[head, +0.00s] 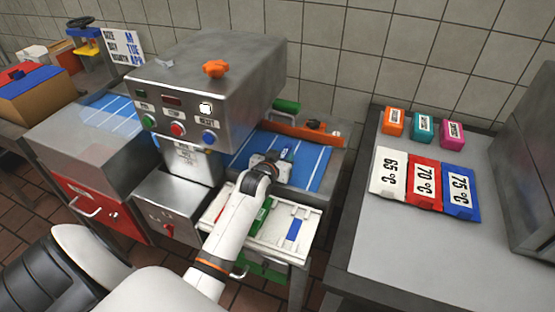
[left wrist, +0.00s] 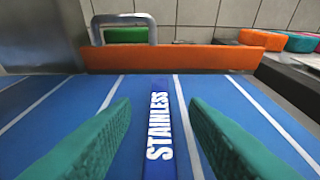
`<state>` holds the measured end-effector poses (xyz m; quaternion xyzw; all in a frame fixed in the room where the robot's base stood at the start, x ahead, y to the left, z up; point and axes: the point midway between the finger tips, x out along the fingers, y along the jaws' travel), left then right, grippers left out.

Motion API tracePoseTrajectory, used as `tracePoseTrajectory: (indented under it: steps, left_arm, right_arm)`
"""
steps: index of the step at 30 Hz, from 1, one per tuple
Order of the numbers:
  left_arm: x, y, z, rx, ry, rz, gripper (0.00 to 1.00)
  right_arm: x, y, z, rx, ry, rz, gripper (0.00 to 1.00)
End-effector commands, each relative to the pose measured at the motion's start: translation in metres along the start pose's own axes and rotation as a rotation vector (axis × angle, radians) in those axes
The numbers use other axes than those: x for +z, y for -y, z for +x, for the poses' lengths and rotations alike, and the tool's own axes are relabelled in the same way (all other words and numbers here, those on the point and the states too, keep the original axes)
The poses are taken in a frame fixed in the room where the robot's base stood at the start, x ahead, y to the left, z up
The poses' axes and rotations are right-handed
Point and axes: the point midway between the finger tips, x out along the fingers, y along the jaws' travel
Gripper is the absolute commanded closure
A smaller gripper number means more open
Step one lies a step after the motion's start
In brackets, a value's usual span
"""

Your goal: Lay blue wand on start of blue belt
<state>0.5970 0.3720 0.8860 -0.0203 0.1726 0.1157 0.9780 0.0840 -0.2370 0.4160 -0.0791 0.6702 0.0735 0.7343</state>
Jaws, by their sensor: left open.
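The blue wand (left wrist: 160,130), with white STAINLESS lettering, lies on the blue belt (left wrist: 60,115) in the left wrist view. It runs lengthwise between the two green finger pads of my left gripper (left wrist: 160,125). The gripper is open, with a gap on both sides of the wand. In the head view my left gripper (head: 286,154) is low over the belt (head: 310,167), right of the steel machine; it mostly hides the wand there. My right gripper is not in view.
A steel machine (head: 205,80) with an orange knob stands left of the gripper. An orange bar (head: 300,134) crosses the belt's far end. A white tray (head: 262,250) with green and blue pieces is in front. Temperature cards (head: 425,182) lie on the right table.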

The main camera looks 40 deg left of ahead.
Motion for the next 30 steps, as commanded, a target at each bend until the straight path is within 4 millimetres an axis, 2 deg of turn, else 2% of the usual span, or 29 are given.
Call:
tracePoseTrajectory:
  steps: [5, 12, 18, 24, 30]
  left_arm:
    - [-0.001, 0.0, -0.021, 0.0, -0.001, 0.001, 0.59]
    - [-0.002, 0.0, -0.07, 0.0, -0.001, 0.0, 0.59]
    - [-0.001, 0.0, -0.103, 0.0, -0.001, 0.0, 0.59]
    - [-0.001, 0.0, -0.117, 0.0, -0.001, -0.001, 0.59]
    - [0.0, 0.0, -0.118, 0.0, -0.001, -0.001, 0.59]
  right_arm:
    - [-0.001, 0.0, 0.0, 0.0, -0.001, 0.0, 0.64]
    - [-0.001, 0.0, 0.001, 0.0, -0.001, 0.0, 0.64]
    - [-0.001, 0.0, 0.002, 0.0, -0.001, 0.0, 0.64]
    - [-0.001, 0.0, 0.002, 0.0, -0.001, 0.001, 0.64]
    - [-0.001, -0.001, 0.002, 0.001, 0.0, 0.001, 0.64]
